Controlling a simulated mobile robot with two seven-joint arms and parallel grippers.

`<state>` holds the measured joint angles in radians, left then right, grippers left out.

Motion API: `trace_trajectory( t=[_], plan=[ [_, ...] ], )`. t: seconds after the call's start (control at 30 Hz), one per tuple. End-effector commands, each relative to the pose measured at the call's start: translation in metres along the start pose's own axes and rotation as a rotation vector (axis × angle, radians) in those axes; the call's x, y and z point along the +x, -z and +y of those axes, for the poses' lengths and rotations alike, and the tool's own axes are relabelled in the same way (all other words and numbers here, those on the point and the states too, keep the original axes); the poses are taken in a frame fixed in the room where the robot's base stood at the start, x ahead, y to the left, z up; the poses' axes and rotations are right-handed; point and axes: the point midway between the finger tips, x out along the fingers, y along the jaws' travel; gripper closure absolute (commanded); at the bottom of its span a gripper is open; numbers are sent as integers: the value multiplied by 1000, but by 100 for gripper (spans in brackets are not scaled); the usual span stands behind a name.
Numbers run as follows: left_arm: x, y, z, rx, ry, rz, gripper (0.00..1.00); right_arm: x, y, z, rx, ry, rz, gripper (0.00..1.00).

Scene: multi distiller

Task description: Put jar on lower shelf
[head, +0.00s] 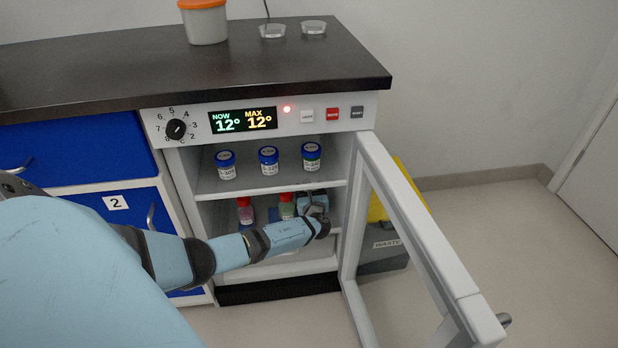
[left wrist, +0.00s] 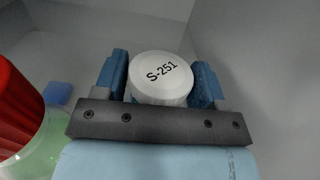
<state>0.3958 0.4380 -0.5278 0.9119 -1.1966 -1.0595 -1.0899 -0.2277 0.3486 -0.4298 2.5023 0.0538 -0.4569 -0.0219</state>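A jar with a white lid marked S-251 (left wrist: 162,76) sits between the blue fingers of my left gripper (left wrist: 161,88) in the left wrist view. The fingers appear to press on both sides of the lid. In the head view my left gripper (head: 313,204) is inside the open cabinet, at the right end of the lower shelf (head: 272,245); it hides the jar there. I cannot tell whether the jar touches the shelf. My right gripper is not in view.
A pink jar (head: 245,211) and a green jar (head: 287,208) with red lids stand left of my gripper. Several blue-lidded jars, one here (head: 268,160), stand on the upper shelf. The cabinet door (head: 418,240) is open to the right, before a waste bin (head: 385,252).

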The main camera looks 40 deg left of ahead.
Motion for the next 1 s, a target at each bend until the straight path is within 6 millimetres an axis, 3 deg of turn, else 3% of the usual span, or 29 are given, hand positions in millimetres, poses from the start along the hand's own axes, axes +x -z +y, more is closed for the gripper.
trace_trajectory(
  t=[0.37, 0.57, 0.8, 1.0],
  plan=[
    [-3, -4, 0, 1, 1, 0, 33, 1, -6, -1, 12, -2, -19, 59],
    [-38, -7, 0, 0, 2, 3, 33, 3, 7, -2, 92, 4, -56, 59],
    [-89, -6, 0, 1, 2, 2, 33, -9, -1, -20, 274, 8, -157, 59],
    [-114, -4, 0, 0, 1, 1, 33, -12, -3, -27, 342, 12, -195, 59]
  ],
)
